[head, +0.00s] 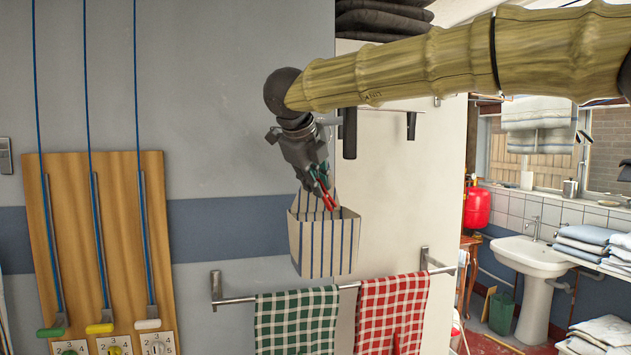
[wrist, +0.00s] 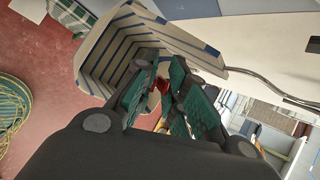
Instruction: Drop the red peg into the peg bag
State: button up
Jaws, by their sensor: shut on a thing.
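The peg bag (head: 323,245) is a white fabric pouch with blue stripes, hanging at the wall corner with its mouth facing up. In the wrist view, its striped inside (wrist: 110,62) opens right beyond my fingertips. My gripper (head: 322,184) points down at the bag's mouth, with green pads on its fingers. It is shut on the red peg (head: 328,200), whose lower end is at or just inside the mouth. In the wrist view, the red peg (wrist: 162,86) shows between the fingertips of my gripper (wrist: 161,92), mostly hidden by them.
A metal rail (head: 232,299) below the bag carries a green checked towel (head: 296,320) and a red checked towel (head: 392,305). A wooden board (head: 75,240) with cords and levers is at left. A sink (head: 532,257) stands at far right.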

jog(key=o, duration=0.8)
jog(key=shift+c, duration=0.2)
jog(key=shift+o, duration=0.3)
jog(key=o, duration=0.4)
jog(key=shift+s, duration=0.15)
jog(key=shift+s+a+r, duration=0.25)
jog(key=shift+s+a, duration=0.05)
jog(key=shift+s, duration=0.6)
jog(key=shift+s+a+r, duration=0.25)
jog(key=shift+s, duration=0.65)
jog(key=shift+s+a+r, duration=0.25)
jog(key=shift+s+a, duration=0.05)
jog(key=shift+s, duration=0.6)
